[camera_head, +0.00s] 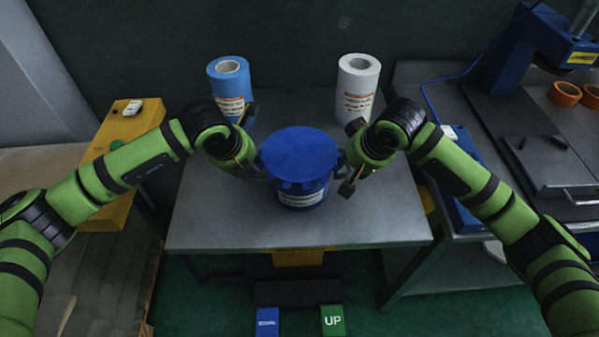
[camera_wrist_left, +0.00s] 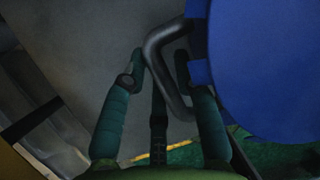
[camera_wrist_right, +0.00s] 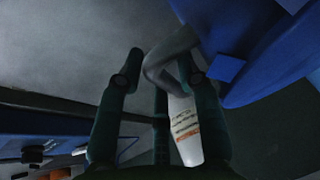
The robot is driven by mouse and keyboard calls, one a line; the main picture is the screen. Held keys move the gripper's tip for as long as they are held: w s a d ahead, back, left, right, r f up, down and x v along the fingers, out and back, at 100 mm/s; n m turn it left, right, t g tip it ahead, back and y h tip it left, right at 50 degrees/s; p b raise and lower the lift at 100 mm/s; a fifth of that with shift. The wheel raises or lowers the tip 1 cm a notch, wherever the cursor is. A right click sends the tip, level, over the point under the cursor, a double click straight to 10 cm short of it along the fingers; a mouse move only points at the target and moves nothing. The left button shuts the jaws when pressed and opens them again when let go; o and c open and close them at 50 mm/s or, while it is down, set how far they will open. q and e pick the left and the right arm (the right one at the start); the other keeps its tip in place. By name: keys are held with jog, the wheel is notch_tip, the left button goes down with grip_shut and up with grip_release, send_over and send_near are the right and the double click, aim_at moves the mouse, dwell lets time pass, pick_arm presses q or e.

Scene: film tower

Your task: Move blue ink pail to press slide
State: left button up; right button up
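The blue ink pail (camera_head: 298,160) stands upright on the grey table, its blue lid on and a white label on its front. Grey side handles show in the left wrist view (camera_wrist_left: 165,62) and right wrist view (camera_wrist_right: 165,58). My left gripper (camera_head: 256,168) is at the pail's left side, fingers apart on both sides of the left handle. My right gripper (camera_head: 346,168) is at the right side, fingers apart around the right handle. Finger contact with the handles is not clear. A flat metal plate with a front handle, apparently the press slide (camera_head: 545,162), lies at the right.
A blue roll (camera_head: 229,80) and a white roll (camera_head: 357,85) stand behind the pail on the grey table (camera_head: 210,225). A blue press (camera_head: 545,45) and orange tape rolls (camera_head: 565,94) are at the right. A yellow box (camera_head: 122,125) is at the left.

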pick_arm(q)
grip_shut()
pick_arm(e)
grip_shut()
pick_arm(q)
jog(key=shift+w+r, duration=0.1)
jog(key=shift+r, duration=0.1)
pick_arm(e)
jog(key=shift+w+r, duration=0.1)
jog(key=shift+r, duration=0.1)
